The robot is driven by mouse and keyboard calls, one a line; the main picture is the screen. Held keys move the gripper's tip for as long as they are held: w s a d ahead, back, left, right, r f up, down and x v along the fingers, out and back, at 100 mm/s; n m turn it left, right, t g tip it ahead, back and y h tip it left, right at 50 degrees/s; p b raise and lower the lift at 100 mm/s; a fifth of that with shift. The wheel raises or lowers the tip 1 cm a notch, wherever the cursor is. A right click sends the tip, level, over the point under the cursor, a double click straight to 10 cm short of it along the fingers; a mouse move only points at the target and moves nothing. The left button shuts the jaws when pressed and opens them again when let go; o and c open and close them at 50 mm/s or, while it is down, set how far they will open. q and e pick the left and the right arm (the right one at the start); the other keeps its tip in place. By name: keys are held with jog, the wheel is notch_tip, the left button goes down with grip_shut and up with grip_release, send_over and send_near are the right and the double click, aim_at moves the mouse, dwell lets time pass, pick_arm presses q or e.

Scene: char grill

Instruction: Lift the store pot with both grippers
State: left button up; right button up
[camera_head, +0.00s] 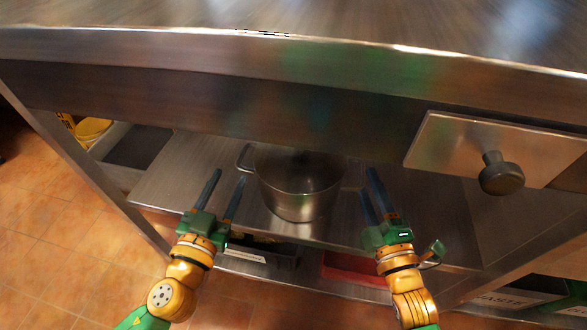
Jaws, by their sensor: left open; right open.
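The store pot (297,203) is a round steel pot standing upright on the metal shelf (165,190) under the counter. One side handle (245,157) shows at its left; its right side, near my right gripper, shows no clear handle. My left gripper (228,180) is open and empty, left of the pot and in front of its left handle, apart from it. My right gripper (369,182) is open and empty, close to the right of the pot. I cannot tell whether its fingers touch the pot.
The steel counter (200,50) overhangs the shelf from above. A drawer front with a round knob (501,174) is at the right. Below the shelf are a red bin (345,268) and a labelled dark bin (245,257). Yellow items (92,128) stand at the far left.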

aim_at(239, 158)
pick_arm(q)
jog(key=shift+s+d+r, duration=0.1)
jog(key=shift+s, duration=0.05)
pick_arm(e)
jog(key=shift+s+d, duration=0.1)
jog(key=shift+s, duration=0.05)
pick_arm(q)
jog(key=w, duration=0.4)
jog(key=w+d, duration=0.1)
jog(key=w, duration=0.2)
jog(key=shift+d, duration=0.1)
pick_arm(e)
jog(key=x, duration=0.7)
pick_arm(q)
grip_shut()
pick_arm(e)
grip_shut()
